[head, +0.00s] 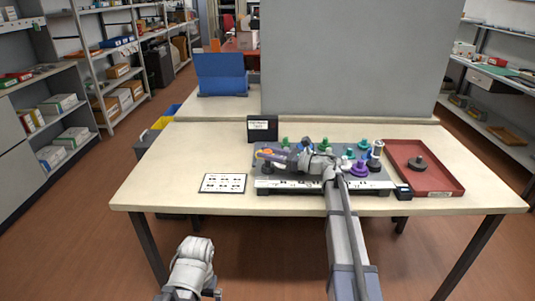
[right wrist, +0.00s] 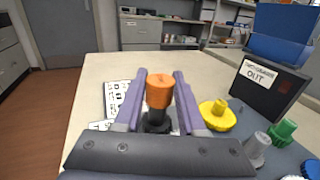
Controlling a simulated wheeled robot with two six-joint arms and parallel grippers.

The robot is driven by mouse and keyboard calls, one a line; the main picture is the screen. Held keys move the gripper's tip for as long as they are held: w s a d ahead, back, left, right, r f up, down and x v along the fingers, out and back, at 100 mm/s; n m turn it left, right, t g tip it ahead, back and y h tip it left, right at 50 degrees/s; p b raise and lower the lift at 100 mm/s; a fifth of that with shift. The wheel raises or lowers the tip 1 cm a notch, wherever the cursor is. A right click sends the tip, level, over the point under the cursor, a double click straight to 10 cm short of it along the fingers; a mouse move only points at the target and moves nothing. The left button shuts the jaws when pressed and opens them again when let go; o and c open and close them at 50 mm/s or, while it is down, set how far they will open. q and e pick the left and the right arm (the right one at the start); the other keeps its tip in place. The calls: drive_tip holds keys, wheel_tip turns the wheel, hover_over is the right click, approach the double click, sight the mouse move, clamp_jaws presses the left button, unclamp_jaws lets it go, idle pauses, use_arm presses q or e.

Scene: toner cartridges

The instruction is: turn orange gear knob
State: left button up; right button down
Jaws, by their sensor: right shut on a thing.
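The orange gear knob (right wrist: 159,90) stands upright on a black stem and base, between the two purple fingers of my right gripper (right wrist: 160,76) in the right wrist view. My right gripper is shut on it, at the left end of the grey panel. In the head view my right gripper (head: 271,155) reaches over the panel (head: 262,178), and only a little orange shows there. Part of my left arm shows at the lower left, below the table, but its fingers cannot be seen.
A yellow knob (right wrist: 217,115), a grey knob (right wrist: 257,148) and a green knob (right wrist: 283,132) stand nearby. A black sign (head: 263,129) is behind the panel. A white card (head: 223,183) lies left, and a red tray (head: 440,182) is right.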

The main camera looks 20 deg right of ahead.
drive_tip(key=c, duration=0.5)
unclamp_jaws()
drive_tip(key=shift+v, duration=3.85)
